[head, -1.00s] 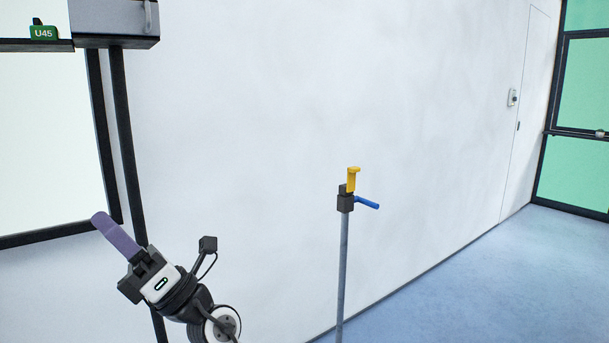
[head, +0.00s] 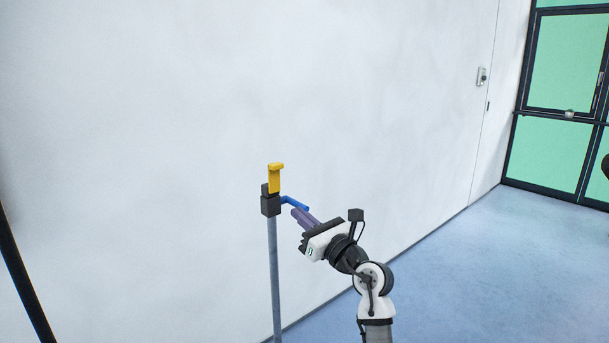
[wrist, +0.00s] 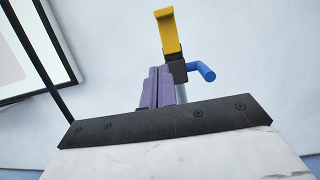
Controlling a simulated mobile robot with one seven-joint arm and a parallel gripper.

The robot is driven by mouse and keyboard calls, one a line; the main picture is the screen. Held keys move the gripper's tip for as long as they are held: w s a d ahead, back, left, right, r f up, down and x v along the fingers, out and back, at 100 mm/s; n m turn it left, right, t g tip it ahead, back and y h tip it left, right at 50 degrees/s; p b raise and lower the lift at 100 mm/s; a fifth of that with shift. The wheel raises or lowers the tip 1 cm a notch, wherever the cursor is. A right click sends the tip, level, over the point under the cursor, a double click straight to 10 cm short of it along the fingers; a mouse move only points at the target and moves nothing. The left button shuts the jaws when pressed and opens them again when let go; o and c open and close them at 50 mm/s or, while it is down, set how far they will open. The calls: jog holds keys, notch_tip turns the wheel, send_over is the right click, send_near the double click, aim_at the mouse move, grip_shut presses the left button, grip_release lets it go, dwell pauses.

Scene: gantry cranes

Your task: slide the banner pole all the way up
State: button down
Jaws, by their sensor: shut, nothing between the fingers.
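The banner pole (head: 275,285) is a thin grey upright post. A black block (head: 270,203) sits at its top, with a yellow piece (head: 274,178) standing up from it and a blue lever (head: 295,202) sticking out to the right. My gripper (head: 296,212), with purple fingers, is shut and empty. In the head view its tips are close by the blue lever, just below it; I cannot tell if they touch. In the wrist view the purple fingers (wrist: 157,88) point up, left of the black block (wrist: 177,68), the yellow piece (wrist: 168,33) and the blue lever (wrist: 203,71).
A plain white wall (head: 400,90) stands behind the pole. Open blue floor (head: 450,270) lies to the right. Dark-framed green glass (head: 565,80) is at the far right. A dark slanted post (head: 20,275) shows at the left edge.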

aim_at(277, 171)
jog(key=shift+h, duration=0.4)
jog(key=w+a, duration=0.1)
jog(key=w, duration=0.1)
jog(key=w+a+r+p, duration=0.1)
jog(key=w, duration=0.2)
jog(key=w+a+r+p, duration=0.1)
jog(key=w, duration=0.2)
jog(key=r+p, duration=0.2)
jog(key=r, duration=0.1)
jog(key=shift+w+a, duration=0.2)
jog(key=shift+w, duration=0.2)
jog(key=shift+r, duration=0.4)
jog(key=shift+r, duration=0.1)
